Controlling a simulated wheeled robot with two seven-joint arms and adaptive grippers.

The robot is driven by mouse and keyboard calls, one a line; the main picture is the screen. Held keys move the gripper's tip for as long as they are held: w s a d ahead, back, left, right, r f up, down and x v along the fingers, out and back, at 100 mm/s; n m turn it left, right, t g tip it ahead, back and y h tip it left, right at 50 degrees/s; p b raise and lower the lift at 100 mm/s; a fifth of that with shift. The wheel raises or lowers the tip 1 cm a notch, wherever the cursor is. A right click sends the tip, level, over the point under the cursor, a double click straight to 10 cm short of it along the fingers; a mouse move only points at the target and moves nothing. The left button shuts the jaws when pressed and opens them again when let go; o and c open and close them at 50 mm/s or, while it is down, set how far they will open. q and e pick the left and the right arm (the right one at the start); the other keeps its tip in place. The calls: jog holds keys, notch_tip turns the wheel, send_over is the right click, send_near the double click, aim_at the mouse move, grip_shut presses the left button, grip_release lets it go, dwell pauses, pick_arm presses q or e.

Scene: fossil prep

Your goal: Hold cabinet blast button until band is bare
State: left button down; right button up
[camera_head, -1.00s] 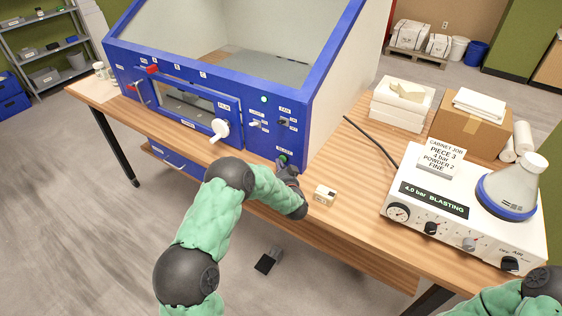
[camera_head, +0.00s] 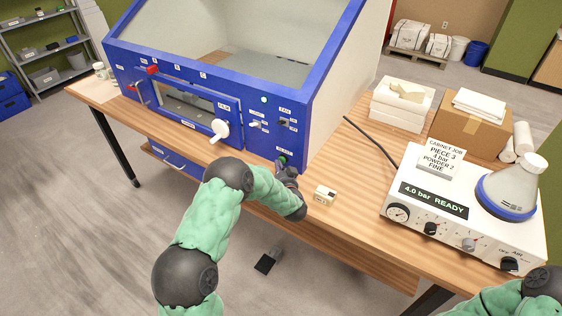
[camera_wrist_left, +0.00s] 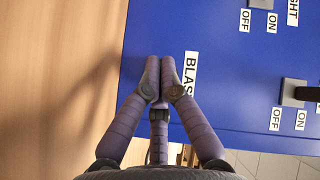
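The blue blasting cabinet (camera_head: 225,80) stands on the wooden bench, and its green BLAST button (camera_head: 281,160) is low at the right of the front panel. My left gripper (camera_head: 285,168) is at that button with its fingers together. In the left wrist view the closed fingertips (camera_wrist_left: 160,64) are beside the BLAST label (camera_wrist_left: 190,74) and hide the button; whether they touch it I cannot tell. The control unit (camera_head: 470,222) has a display (camera_head: 434,200) reading "4.0 bar READY". No band or piece can be made out through the window. My right gripper is out of view.
A small cream box (camera_head: 324,195) lies on the bench right of my left gripper. A job card (camera_head: 442,157) reads piece 3, 4 bar, powder 2, fine. A flask (camera_head: 510,190) stands on the unit. A black pedal-like object (camera_head: 266,263) is on the floor below.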

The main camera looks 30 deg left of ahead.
pick_arm(q)
jog(key=shift+s, duration=0.55)
jog(key=shift+s+a+p, duration=0.15)
jog(key=shift+s+p, duration=0.25)
jog(key=shift+s, duration=0.85)
jog(key=shift+s+a+p, duration=0.1)
jog(key=shift+s+p, duration=0.3)
jog(key=shift+s, duration=0.85)
